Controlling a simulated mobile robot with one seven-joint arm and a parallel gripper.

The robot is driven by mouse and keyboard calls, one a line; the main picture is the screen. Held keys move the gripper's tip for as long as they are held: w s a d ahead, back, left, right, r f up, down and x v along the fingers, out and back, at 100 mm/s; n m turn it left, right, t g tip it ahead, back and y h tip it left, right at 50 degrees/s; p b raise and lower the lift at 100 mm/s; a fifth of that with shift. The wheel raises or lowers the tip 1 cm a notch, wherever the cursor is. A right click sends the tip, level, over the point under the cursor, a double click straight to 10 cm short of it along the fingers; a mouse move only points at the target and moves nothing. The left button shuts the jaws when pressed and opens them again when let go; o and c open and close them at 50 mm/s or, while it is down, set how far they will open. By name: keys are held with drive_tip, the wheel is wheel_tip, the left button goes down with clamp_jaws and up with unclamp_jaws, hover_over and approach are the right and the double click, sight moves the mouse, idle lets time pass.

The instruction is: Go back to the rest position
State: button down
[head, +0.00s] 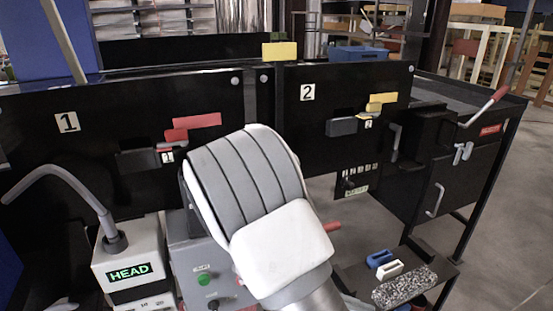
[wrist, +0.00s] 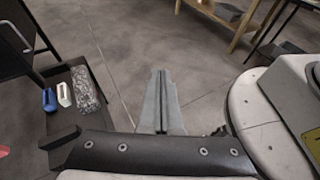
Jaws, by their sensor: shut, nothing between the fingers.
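My gripper (wrist: 161,75) shows in the wrist view with its two grey fingers pressed together and nothing between them. It points out over bare concrete floor and touches nothing that I can see. In the head view my white and grey arm covers the middle of the picture, and the gripper itself is hidden there.
A black conveyor with panels 1 (head: 80,150) and 2 (head: 300,125) spans the back. A small shelf (head: 355,280) holds a blue block (head: 380,258), a white block (head: 389,268) and a speckled block (head: 404,287). A HEAD box (head: 128,262) stands left. Floor (head: 500,240) is clear at right.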

drive_tip(key=s+a+r+m+t+y+p, duration=0.1)
drive_tip(key=s+r+m+t+y, duration=0.3)
drive_tip(key=r, duration=0.7)
drive_tip(key=s+a+r+m+t+y+p, duration=0.2)
drive_tip(key=s+r+m+t+y+p, duration=0.1)
drive_tip(key=r+m+y, duration=0.6)
wheel_tip(320, 180, up, 4)
drive_tip(key=s+m, duration=0.1)
drive_tip(key=m, duration=0.1)
drive_tip(key=shift+s+f+m+t+y, duration=0.25)
drive_tip(key=shift+m+t+y, duration=0.05)
drive_tip(key=shift+m+t, duration=0.1)
drive_tip(key=shift+a, duration=0.3)
